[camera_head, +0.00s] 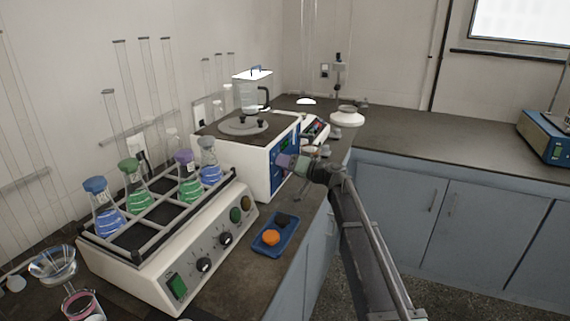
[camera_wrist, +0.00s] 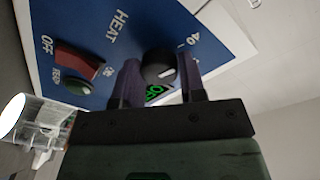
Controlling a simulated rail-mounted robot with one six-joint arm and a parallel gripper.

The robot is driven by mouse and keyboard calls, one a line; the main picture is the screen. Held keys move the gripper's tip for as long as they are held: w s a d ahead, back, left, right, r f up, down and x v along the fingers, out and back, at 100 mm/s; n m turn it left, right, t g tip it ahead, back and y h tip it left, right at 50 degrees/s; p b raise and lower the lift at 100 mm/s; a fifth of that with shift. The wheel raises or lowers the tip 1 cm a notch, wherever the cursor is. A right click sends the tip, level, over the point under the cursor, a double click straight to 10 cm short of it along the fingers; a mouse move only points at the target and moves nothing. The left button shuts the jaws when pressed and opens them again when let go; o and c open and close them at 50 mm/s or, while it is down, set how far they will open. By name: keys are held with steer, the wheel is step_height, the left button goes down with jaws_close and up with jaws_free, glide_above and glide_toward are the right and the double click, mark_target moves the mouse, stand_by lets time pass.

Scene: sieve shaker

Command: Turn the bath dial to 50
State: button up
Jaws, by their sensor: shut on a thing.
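The bath (camera_head: 262,165) is a white box with a blue front panel and a dark top, at the middle of the head view. In the wrist view the blue panel (camera_wrist: 120,28) fills the upper left, with "HEAT", "OFF" and "40" printed on it. The black round dial (camera_wrist: 158,66) sits between my gripper's purple fingers. My gripper (camera_wrist: 158,62) is shut on the dial, one finger on each side. The dial's exact setting cannot be read. In the head view my gripper (camera_head: 290,162) is at the bath's front and hides the dial.
A green-lit display (camera_wrist: 157,93) is partly hidden by my gripper. A flask shaker (camera_head: 150,270) and a blue tray (camera_head: 268,249) stand nearer. The right bench (camera_head: 430,140) is mostly clear.

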steer(key=shift+m, duration=0.4)
steer(key=shift+m+g+p, duration=0.5)
steer(key=shift+m+p, duration=0.2)
steer(key=shift+m, duration=3.5)
steer(key=shift+h, duration=0.3)
steer(key=o, duration=0.9)
steer(key=v, duration=1.1)
steer(key=shift+p, duration=0.4)
